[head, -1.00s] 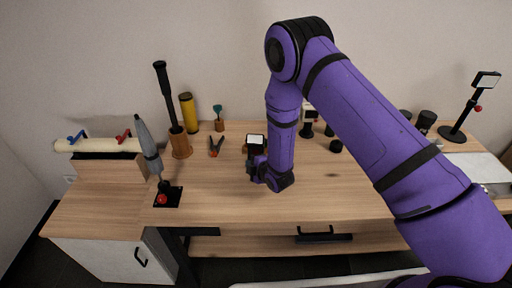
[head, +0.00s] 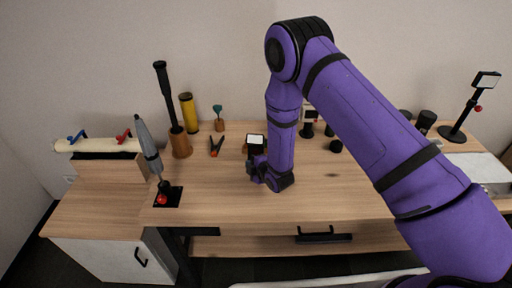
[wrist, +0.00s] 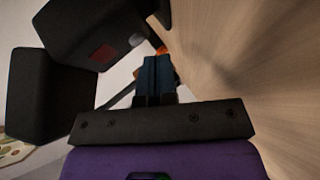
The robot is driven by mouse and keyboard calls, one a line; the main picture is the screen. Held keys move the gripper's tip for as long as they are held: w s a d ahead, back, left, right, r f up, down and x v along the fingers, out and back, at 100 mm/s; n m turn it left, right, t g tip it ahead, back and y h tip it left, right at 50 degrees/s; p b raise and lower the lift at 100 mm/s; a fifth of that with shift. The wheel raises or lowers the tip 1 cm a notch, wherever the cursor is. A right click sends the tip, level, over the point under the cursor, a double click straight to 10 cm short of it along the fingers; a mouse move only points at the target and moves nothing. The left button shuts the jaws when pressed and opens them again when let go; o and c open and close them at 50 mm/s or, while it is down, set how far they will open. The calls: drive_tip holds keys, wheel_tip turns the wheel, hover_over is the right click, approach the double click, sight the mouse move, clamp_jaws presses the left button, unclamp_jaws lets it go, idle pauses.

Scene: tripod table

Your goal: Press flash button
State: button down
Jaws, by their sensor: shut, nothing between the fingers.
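A black flash unit with a white panel (head: 255,140) stands on the wooden table in front of my arm in the head view. In the wrist view a black body with a dark red square (wrist: 103,53) and a small grey round part (wrist: 136,40) fills the upper left, likely the same unit. My gripper (wrist: 155,62) is shut and empty, its fingertips just right of and below the grey part. I cannot tell whether they touch it. In the head view my gripper (head: 254,170) is low over the table, close below the flash, its fingertips hard to make out.
A red button on a black base (head: 162,199) with a grey tool standing by it is at left. Pliers (head: 216,146), a yellow cylinder (head: 189,112) and a black stick in a wooden holder (head: 180,143) stand behind. Another panel on a stand (head: 487,80) is at right.

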drive_tip(key=shift+w, duration=0.1)
drive_tip(key=shift+w+d, duration=0.1)
drive_tip(key=shift+w, duration=0.25)
drive_tip(key=shift+w, duration=0.1)
idle(0.7)
drive_tip(key=shift+s, duration=0.55)
drive_tip(key=shift+s, duration=0.1)
drive_tip(key=shift+s+a, duration=0.15)
drive_tip(key=shift+s, duration=0.8)
drive_tip(key=shift+s+a, duration=0.2)
drive_tip(key=shift+s, duration=0.8)
drive_tip(key=shift+s+a, duration=0.15)
drive_tip(key=shift+s, duration=0.8)
